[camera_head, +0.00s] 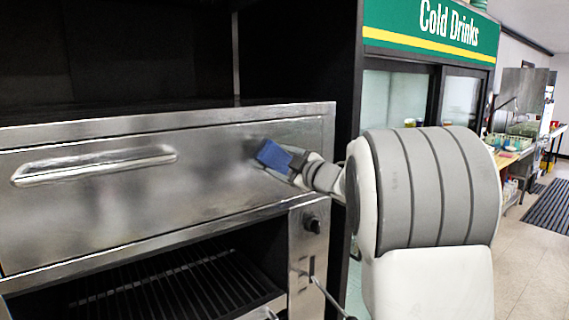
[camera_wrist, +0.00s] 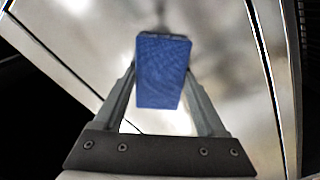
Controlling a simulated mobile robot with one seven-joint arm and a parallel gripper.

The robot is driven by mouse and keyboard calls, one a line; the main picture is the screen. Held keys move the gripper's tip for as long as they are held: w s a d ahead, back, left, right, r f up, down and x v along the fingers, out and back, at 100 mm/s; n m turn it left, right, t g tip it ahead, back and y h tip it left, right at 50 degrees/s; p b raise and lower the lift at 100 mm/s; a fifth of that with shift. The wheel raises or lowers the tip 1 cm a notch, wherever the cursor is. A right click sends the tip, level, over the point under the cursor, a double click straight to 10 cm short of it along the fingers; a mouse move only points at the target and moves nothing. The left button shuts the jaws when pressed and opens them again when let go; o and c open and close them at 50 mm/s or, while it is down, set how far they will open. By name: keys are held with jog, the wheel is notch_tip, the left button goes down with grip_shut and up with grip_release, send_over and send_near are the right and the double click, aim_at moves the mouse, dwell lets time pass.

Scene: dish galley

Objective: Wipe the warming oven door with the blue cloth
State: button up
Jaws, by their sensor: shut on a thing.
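The warming oven door (camera_head: 110,210) is a wide steel panel with a horizontal bar handle (camera_head: 95,165) at its left. The blue cloth (camera_head: 273,155) looks like a small folded block near the upper right part of the door. My gripper (camera_head: 292,166) is shut on the cloth and reaches in from the right. In the wrist view the cloth (camera_wrist: 163,72) sits between the two fingertips (camera_wrist: 160,85), with the blurred steel door (camera_wrist: 230,60) behind it. The cloth is at or very close to the door; I cannot tell whether it touches.
A control knob (camera_head: 311,223) sits on the steel panel right of the lower rack (camera_head: 170,290), which is open. A green-topped cold drinks cooler (camera_head: 430,25) stands to the right, behind my arm. Open floor (camera_head: 530,240) lies at the far right.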

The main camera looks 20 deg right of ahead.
aim_at(238, 166)
jog(key=shift+s+a+b, duration=0.5)
jog(key=shift+a+b, duration=0.2)
jog(key=shift+a, duration=0.95)
jog(key=shift+s+a+b, duration=0.55)
jog(key=shift+a+b, duration=0.1)
jog(key=shift+a, duration=1.05)
jog(key=shift+s+a+b, duration=0.5)
jog(key=shift+a+b, duration=0.2)
jog(key=shift+a, duration=0.95)
jog(key=shift+s, duration=0.1)
jog(key=shift+v, duration=2.85)
jog(key=shift+d, duration=0.1)
jog(key=v, duration=0.3)
